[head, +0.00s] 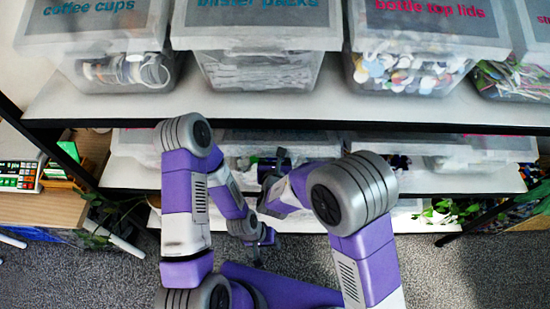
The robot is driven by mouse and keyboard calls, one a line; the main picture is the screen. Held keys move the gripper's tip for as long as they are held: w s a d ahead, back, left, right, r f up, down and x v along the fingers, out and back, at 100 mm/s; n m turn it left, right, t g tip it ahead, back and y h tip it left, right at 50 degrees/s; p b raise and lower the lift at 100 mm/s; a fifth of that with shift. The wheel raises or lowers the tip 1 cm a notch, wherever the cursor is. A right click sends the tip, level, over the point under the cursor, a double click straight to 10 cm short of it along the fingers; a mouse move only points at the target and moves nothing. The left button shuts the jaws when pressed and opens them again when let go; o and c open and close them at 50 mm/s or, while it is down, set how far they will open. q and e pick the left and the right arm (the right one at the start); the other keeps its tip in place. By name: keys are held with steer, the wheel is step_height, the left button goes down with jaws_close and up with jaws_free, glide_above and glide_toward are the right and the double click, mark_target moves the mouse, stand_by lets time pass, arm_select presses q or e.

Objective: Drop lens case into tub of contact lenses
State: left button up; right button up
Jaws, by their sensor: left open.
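My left gripper (257,252) hangs low in front of the shelves, near the middle of the head view, above the grey carpet. It is open, and I see nothing between its fingers. My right gripper (270,186) is at the lower shelf, at the end of the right forearm. It is small and dark against the tubs, so its fingers are unclear. I cannot pick out a lens case. No label that I can read says contact lenses. Tubs on the lower shelf (470,178) are partly hidden by my arms and the upper shelf.
The upper shelf (70,104) holds clear tubs labelled coffee cups (125,70), blister packs (262,72) and bottle top lids (405,75). A wooden desk (40,208) with a calculator-like device (20,175) stands left. Plants (440,212) are low right. Carpet (470,270) is open at lower right.

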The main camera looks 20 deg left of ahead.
steer(key=o, duration=0.4)
steer(key=v, duration=0.7)
steer(key=shift+s+d+r, duration=0.1)
steer(key=shift+s, duration=0.2)
